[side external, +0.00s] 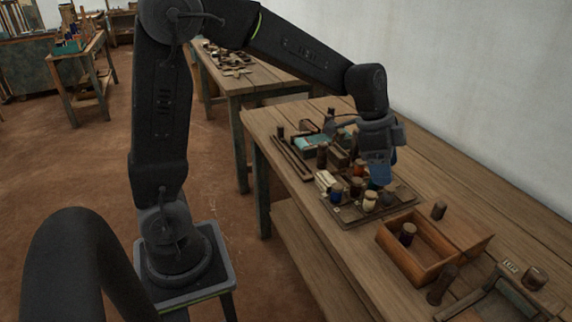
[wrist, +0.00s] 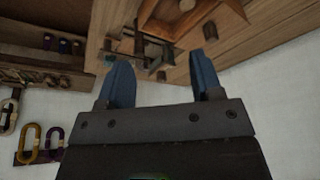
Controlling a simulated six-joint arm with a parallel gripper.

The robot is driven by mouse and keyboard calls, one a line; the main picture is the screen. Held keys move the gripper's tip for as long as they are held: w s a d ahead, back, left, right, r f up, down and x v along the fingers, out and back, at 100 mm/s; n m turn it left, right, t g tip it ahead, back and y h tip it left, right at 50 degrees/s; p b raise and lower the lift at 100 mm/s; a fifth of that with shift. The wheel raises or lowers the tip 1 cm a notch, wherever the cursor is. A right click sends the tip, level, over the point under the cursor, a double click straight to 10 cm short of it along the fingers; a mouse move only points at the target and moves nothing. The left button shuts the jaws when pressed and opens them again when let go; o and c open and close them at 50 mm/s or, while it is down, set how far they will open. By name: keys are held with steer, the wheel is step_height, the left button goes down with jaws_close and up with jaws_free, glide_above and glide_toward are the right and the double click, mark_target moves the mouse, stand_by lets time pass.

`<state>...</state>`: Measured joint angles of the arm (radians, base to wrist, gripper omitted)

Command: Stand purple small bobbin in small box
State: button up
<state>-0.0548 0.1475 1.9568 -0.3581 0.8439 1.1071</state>
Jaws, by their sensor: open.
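My gripper (side external: 379,178) is open over the back right part of a bobbin tray (side external: 350,219), with its blue fingers among or just above the bobbins. I cannot make out the purple small bobbin for certain; the fingers hide part of the tray. An open wooden box (side external: 388,243) stands right of the tray, with one dark bobbin (side external: 408,232) in it. The box also shows in the wrist view (wrist: 160,22).
A frame-like tool (side external: 500,295) and another spool (side external: 535,278) are at the near right. The back of the table along the wall is clear.

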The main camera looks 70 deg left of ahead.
steer(key=s+a+r+n+t+y, duration=0.1)
steer(key=s+n, duration=0.3)
steer(key=s, duration=0.6)
steer(key=s+a+r+n+t+y, duration=0.1)
steer(key=s+n, duration=0.4)
steer(key=s, duration=0.6)
step_height(320, 180, up, 2)
steer(key=shift+r+n+t+y, duration=0.3)
steer(key=shift+t+y, duration=0.1)
steer(key=shift+y, duration=0.1)
